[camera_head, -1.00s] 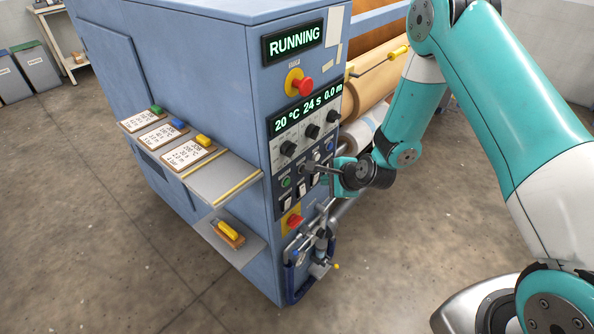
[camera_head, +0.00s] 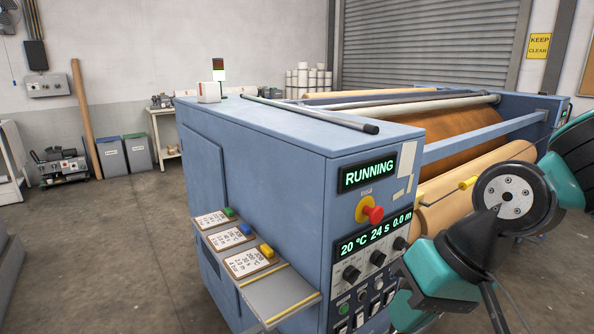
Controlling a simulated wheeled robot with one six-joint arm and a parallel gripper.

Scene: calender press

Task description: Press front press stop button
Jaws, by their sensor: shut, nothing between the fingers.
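The blue press (camera_head: 270,150) has a front control panel (camera_head: 345,275) with a RUNNING display (camera_head: 368,174). A red mushroom button (camera_head: 372,213) on a yellow base sits below that display. Lower are dark knobs (camera_head: 351,272), a green button (camera_head: 344,308) and small dark controls (camera_head: 362,296). Their labels are too small to read, so I cannot tell which is the press stop button. My gripper (camera_head: 404,284) is shut and empty at the panel's lower right. Its tips are hard to make out, and contact cannot be judged. The panel's bottom is out of view.
Rollers (camera_head: 460,190) lie behind the panel on the right. A dark bar (camera_head: 310,110) lies on the press top. Open floor (camera_head: 120,240) is on the left.

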